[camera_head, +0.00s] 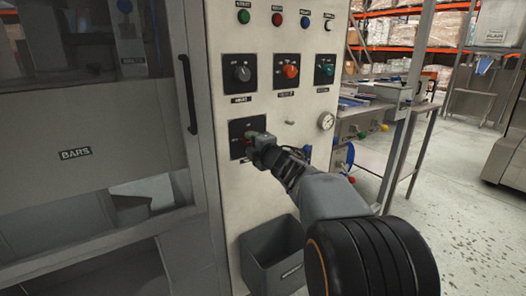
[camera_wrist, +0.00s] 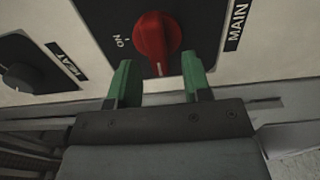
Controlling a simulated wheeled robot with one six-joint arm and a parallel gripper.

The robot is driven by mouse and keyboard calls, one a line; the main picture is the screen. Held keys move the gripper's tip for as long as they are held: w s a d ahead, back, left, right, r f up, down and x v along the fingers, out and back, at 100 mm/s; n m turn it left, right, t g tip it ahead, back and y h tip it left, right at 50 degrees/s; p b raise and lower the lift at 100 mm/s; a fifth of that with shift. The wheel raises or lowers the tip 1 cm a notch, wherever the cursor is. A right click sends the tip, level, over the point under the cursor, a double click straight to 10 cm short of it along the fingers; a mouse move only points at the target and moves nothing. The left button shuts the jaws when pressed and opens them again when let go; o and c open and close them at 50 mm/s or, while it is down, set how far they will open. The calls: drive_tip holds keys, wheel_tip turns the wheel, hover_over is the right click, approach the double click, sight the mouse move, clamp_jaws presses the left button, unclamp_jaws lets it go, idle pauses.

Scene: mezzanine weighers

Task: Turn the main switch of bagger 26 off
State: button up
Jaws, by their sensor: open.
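The main switch is a red rotary knob (camera_wrist: 157,36) on a black plate, labelled MAIN in the wrist view. The white line on the knob points to the bottom of that picture, away from the ON mark at its left. My gripper (camera_wrist: 158,78) is open. Its green fingertips are spread just short of the knob, with a gap between them and no visible grip. In the head view the black switch plate (camera_head: 236,127) is partly covered by my gripper (camera_head: 254,150), and the knob is mostly hidden there.
Above are a black knob (camera_head: 242,73), an orange-red knob (camera_head: 290,71) and a teal knob (camera_head: 327,70). A gauge (camera_head: 326,122) sits right of the switch. A grey bin (camera_head: 272,258) hangs below. A door handle (camera_head: 187,94) is at left; open floor lies right.

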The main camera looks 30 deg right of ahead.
drive_tip(key=s+d+p, duration=0.1)
drive_tip(key=s+p, duration=0.1)
drive_tip(key=s, duration=1)
drive_tip(key=shift+s+d, duration=0.25)
drive_tip(key=shift+s, duration=0.15)
drive_tip(key=shift+r, duration=0.1)
wheel_tip(320, 180, up, 7)
drive_tip(key=s+m+g+h+p, duration=0.2)
drive_tip(key=m+g+h+p, duration=0.3)
drive_tip(key=m+p, duration=0.7)
drive_tip(key=s+a+m+g+y+p, duration=0.3)
drive_tip(key=s+a+m+g+p, duration=0.4)
drive_tip(key=s+a+p, duration=0.6)
drive_tip(key=shift+s+f+g, duration=0.35)
drive_tip(key=shift+g, duration=0.75)
drive_tip(key=shift+c, duration=0.3)
